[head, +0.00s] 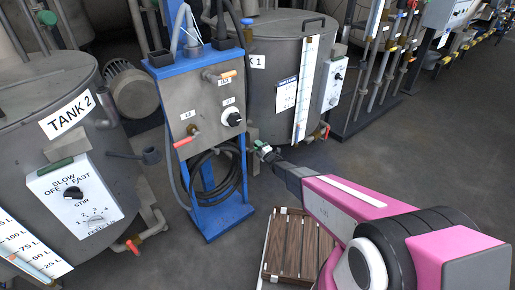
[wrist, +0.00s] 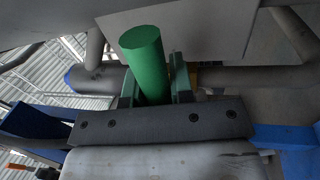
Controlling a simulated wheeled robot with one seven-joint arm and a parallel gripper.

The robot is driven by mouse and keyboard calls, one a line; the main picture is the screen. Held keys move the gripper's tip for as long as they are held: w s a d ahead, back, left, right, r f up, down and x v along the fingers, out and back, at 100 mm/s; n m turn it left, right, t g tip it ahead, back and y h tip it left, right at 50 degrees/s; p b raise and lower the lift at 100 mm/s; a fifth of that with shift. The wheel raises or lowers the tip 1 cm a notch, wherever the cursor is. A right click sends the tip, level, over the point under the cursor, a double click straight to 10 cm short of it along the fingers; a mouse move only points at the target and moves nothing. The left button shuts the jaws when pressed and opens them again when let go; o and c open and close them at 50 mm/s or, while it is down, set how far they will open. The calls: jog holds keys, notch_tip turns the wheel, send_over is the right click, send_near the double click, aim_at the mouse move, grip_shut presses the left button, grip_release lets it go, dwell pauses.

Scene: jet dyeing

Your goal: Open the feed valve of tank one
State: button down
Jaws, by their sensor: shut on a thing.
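Tank one (head: 272,92) is the grey drum at the back centre; its label is partly hidden and ends in "K 1". My gripper (head: 263,149) is low beside it, reached by my pink arm from the lower right. In the wrist view, my gripper (wrist: 157,88) is shut on a green valve handle (wrist: 146,55), a round bar standing between the two fingers. Behind the handle a grey pipe (wrist: 220,77) with a brass part runs sideways. In the head view the handle is small and mostly hidden by the gripper.
A blue stand (head: 211,222) with a grey control panel and a coiled black hose is just left of my gripper. Tank 2 (head: 115,190) stands at the left. A wooden slatted pallet (head: 285,250) lies on the floor below my arm. The floor to the right is clear.

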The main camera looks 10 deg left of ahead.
jog(key=shift+r+n, duration=0.3)
jog(key=shift+n, duration=0.2)
jog(key=c, duration=1)
grip_release()
jog(key=shift+s, duration=0.15)
jog(key=v, duration=1)
jog(key=shift+d+f, duration=0.2)
jog(key=shift+d, duration=0.1)
jog(key=shift+s, duration=0.1)
